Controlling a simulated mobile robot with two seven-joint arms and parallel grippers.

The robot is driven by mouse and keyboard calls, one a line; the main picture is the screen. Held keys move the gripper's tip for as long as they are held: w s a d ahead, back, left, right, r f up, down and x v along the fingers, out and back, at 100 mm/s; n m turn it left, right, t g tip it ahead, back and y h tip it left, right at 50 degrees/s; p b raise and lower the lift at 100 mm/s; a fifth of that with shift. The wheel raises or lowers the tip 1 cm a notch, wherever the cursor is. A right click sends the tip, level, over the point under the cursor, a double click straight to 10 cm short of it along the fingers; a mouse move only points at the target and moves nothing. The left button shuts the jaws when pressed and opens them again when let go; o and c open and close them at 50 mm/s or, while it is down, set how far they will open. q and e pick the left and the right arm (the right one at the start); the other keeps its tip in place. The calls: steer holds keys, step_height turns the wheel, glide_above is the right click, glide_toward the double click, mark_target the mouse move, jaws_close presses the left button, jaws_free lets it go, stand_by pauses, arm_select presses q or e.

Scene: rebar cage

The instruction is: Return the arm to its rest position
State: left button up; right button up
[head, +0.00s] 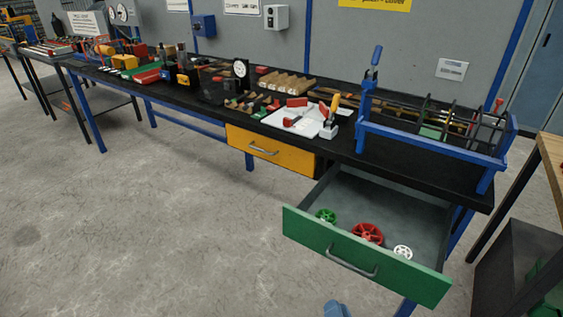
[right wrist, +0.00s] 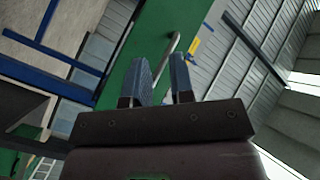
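My right gripper (head: 336,309) shows only as a blue fingertip at the bottom edge of the head view, below the open green drawer (head: 315,240). In the right wrist view its two blue fingers (right wrist: 164,78) stand apart with nothing held between them. Beyond them is the green drawer front (right wrist: 160,28) with its grey handle (right wrist: 169,52). In the head view the fingertip is apart from this handle (head: 350,264). The rest of my right arm is hidden. My left gripper is not in view.
The drawer juts from the black workbench (head: 385,162) and holds green, red (head: 368,233) and white wheels. A yellow drawer (head: 265,148) is shut. A blue-framed rebar fixture (head: 430,143) stands on the bench. A wooden-topped table is at right. Floor at left is clear.

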steer(key=s+d+f+n+g+h+p, duration=0.1)
steer(key=s+d+n+g, duration=0.5)
steer(key=s+d, duration=0.8)
step_height(320, 180, down, 2)
steer(key=d+n+h, duration=0.1)
steer(key=n, duration=0.1)
steer(key=shift+s+n+p, duration=0.3)
steer(key=shift+n, duration=0.1)
